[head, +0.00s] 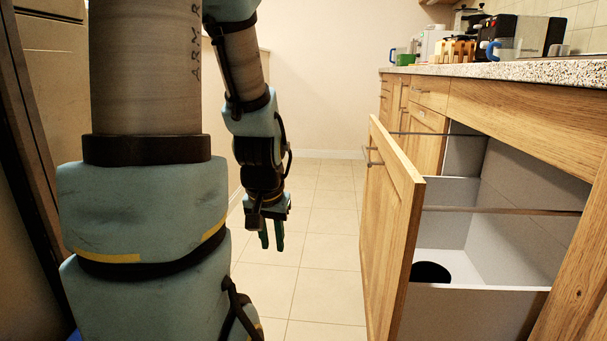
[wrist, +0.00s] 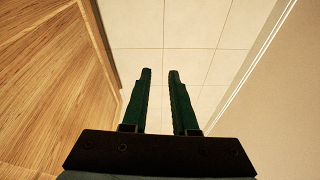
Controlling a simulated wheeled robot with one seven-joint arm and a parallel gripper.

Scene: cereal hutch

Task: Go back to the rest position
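My gripper (head: 271,240) hangs pointing down over the tiled floor, to the left of the open drawer's wooden front. In the wrist view my gripper (wrist: 160,75) shows two green fingers with a clear gap between them and nothing in the gap. The fingers are parallel and only a moderate distance apart. My gripper touches nothing that I can see.
The drawer (head: 394,225) at right is pulled out, with a black round object (head: 431,272) inside. Floor (head: 310,220) between is clear.

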